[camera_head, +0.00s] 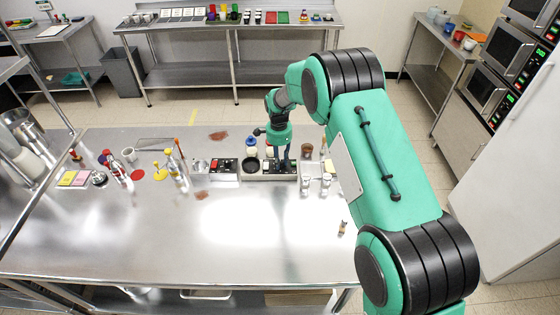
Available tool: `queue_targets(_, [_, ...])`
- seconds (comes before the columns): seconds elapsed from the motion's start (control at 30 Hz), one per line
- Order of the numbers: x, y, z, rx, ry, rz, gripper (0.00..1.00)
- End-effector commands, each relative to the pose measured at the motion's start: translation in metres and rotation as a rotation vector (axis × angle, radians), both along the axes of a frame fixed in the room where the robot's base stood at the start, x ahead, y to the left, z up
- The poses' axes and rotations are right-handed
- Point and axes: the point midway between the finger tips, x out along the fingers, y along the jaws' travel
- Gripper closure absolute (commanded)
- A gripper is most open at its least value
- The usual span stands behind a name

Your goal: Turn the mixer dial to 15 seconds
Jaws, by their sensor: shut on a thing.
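My gripper (282,166) points down at the right part of a small grey box-shaped device (268,177) on the steel table, which appears to be the mixer. A round black plate (250,166) sits on its left part. My fingers are closed at the device's dark top, where the dial seems to be. The dial itself is hidden by the fingers, so its setting and markings cannot be read.
A grey unit with red and black parts (224,169) stands close left of the device. Small clear containers (326,184) stand close right. Slim upright bottles (180,160) are further left. The table's front (180,240) is clear.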

Motion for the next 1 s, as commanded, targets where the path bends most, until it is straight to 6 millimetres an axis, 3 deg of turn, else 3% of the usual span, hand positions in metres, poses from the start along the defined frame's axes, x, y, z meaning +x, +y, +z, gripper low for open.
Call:
queue_targets(0.17, [0.003, -0.001, 0.003, 0.001, -0.007, 0.001, 1.0])
queue_targets(0.2, [0.003, -0.001, 0.003, 0.001, -0.007, 0.001, 0.69])
queue_targets(0.27, [0.003, -0.001, 0.002, 0.0, -0.006, 0.001, 0.58])
queue_targets(0.67, [0.001, 0.0, 0.003, 0.0, -0.002, 0.002, 0.58])
queue_targets(1.0, [0.003, 0.001, 0.035, 0.001, -0.004, 0.002, 0.58])
